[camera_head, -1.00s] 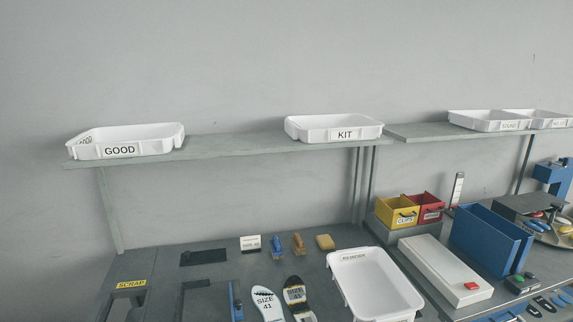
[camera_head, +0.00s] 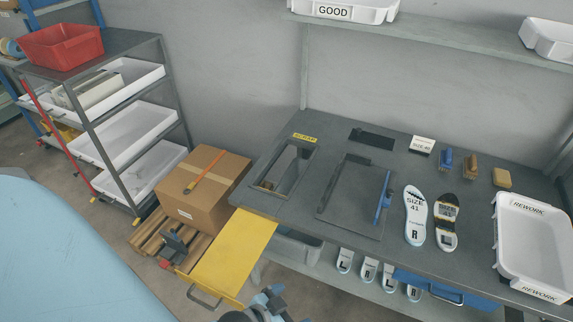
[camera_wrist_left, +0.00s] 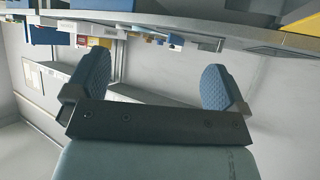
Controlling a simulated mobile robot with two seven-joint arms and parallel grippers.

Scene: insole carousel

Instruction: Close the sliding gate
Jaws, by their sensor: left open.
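A flat yellow panel (camera_head: 232,255), which looks like the sliding gate, sticks out from the front left edge of the grey worktable (camera_head: 290,208) in the head view. A dark handle (camera_head: 204,297) is at its outer end. Behind it, the framed opening (camera_head: 287,170) below the SCRAP label is uncovered. My left gripper (camera_head: 268,302) shows partly at the bottom edge, just right of the panel's outer end; whether it touches the panel cannot be told. In the left wrist view my left gripper (camera_wrist_left: 158,88) has its blue fingers wide apart with nothing between them. My right gripper is out of view.
A cardboard box (camera_head: 203,188) on a wooden pallet stands left of the panel. A shelf rack with white trays (camera_head: 130,135) and a red bin (camera_head: 62,45) is farther left. Insoles (camera_head: 415,213) and a REWORK tray (camera_head: 535,240) occupy the table's right part.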

